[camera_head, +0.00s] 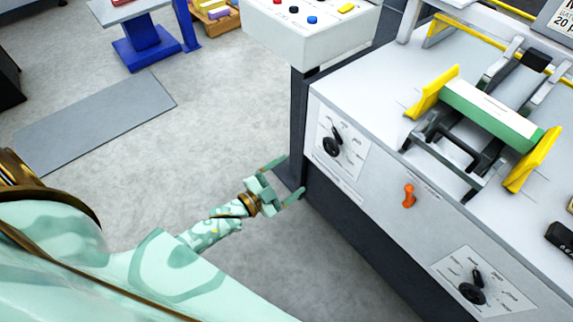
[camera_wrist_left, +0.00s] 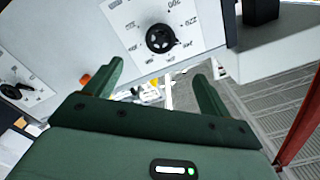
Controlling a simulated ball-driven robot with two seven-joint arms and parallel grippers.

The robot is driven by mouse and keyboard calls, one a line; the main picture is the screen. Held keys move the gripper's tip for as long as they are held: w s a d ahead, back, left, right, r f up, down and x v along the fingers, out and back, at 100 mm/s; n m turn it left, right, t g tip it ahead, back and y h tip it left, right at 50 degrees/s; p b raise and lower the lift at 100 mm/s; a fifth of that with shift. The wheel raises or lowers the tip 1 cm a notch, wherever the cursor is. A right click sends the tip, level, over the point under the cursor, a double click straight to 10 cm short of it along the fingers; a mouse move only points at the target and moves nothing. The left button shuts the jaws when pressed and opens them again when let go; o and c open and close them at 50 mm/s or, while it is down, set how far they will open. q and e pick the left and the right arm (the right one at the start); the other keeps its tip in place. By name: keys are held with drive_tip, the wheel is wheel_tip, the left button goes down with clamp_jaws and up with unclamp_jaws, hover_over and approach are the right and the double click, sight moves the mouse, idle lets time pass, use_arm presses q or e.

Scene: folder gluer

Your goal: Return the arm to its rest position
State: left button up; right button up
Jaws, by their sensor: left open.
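My left gripper (camera_head: 283,182) is mint green with brown bands. In the head view it hangs over the grey floor, just left of the folder gluer's front panel. Its two fingers are spread apart with nothing between them. In the left wrist view the open fingers (camera_wrist_left: 160,88) point toward the machine's light panel. A black dial (camera_wrist_left: 160,38) on a white scale plate sits beyond the fingers, apart from them. My left arm comes in from the lower left of the head view. My right gripper is in neither view.
The folder gluer (camera_head: 385,200) fills the right side, with dials, an orange lever (camera_head: 409,195) and a green-and-white stack (camera_head: 492,115) between yellow guides. A control box (camera_head: 312,28) stands on a dark post close to my gripper. A grey mat (camera_head: 95,120) lies on open floor at left.

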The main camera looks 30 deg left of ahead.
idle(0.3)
use_arm(q)
drive_tip(key=s+a+f+n+g+y, duration=0.35)
drive_tip(key=s+f, duration=0.35)
drive_tip(key=f, duration=0.3)
drive_tip(key=s+a+f+n+g+y, duration=0.2)
drive_tip(key=s+f+g, duration=0.4)
drive_tip(key=f, duration=0.4)
drive_tip(key=s+d+f+g+p, duration=0.1)
drive_tip(key=s+f+g, duration=0.1)
drive_tip(key=s, duration=0.9)
drive_tip(key=s+d+f+n+g, duration=0.1)
drive_tip(key=s+f+g, duration=0.2)
drive_tip(key=s, duration=0.9)
drive_tip(key=s+d+f+n+g+p, duration=0.1)
drive_tip(key=s+f+g, duration=0.1)
drive_tip(key=s, duration=0.9)
drive_tip(key=shift+s+d+f+y+p, duration=0.25)
drive_tip(key=shift+f+y+p, duration=0.1)
drive_tip(key=shift+f, duration=0.15)
